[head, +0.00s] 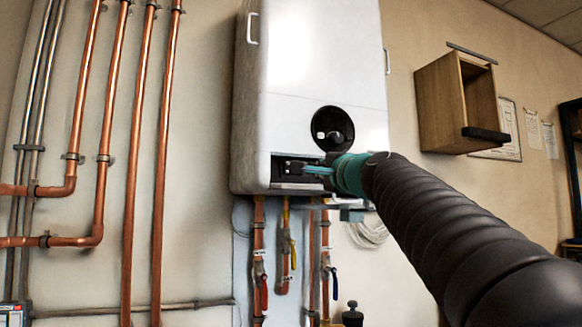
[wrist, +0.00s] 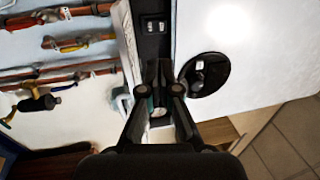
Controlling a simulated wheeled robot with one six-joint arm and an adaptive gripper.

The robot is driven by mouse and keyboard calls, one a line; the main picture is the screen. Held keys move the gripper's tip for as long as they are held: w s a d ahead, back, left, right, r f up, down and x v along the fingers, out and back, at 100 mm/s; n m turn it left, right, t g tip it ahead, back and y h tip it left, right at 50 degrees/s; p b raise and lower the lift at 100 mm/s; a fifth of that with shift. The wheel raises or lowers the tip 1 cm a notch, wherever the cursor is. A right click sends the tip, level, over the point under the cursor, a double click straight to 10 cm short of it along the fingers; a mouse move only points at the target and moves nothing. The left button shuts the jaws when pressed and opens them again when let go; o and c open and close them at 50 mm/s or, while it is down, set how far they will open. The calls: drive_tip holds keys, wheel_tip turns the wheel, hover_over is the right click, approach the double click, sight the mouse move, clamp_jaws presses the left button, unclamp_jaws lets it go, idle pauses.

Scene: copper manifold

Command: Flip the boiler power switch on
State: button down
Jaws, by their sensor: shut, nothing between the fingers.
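The white boiler (head: 285,60) hangs on the wall. A dark recessed panel (head: 285,166) runs along its lower front. In the wrist view the boiler (wrist: 250,70) fills the right side, and a small black switch block (wrist: 154,26) with two light-marked parts sits on the dark strip. I cannot read its on or off position. My gripper (head: 314,168) is in front of the panel and hides part of it in the head view. In the wrist view my gripper (wrist: 160,66) is shut and empty, its tips apart from the switch block in the picture.
A round black dial (head: 333,128) sits just above the panel, close to my gripper. Copper pipes with red (head: 264,294), yellow and blue valve handles hang below the boiler. A wooden wall box (head: 437,104) is at the right. More copper pipes (head: 118,120) run up the left wall.

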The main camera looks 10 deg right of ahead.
sight(288, 165)
drive_tip(key=p+x, duration=0.5)
drive_tip(key=x, duration=0.7)
drive_tip(key=shift+w+a, duration=0.1)
drive_tip(key=shift+w, duration=0.05)
drive_tip(key=shift+p+x, duration=0.45)
drive_tip(key=shift+x, duration=0.4)
